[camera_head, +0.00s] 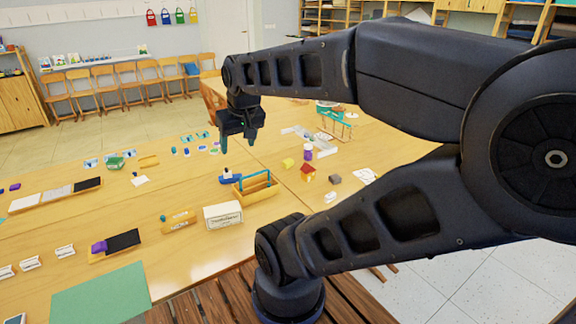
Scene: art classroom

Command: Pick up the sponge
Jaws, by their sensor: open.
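My gripper (238,141) hangs over the far middle of the tables, fingers pointing down, open and empty. It appears well above the tabletop. I cannot tell for certain which thing is the sponge. A small yellow block (288,162) lies on the right table, to the right of and nearer than my gripper, and looks most like one. None of these touches my gripper.
A wooden caddy (256,192) with a teal handle, a white box (223,216), a purple-capped jar (308,153) and a small red-roofed house (307,172) stand nearby. A rack (334,122) stands farther back. A green sheet (103,295) lies front left. Bare tabletop surrounds many items.

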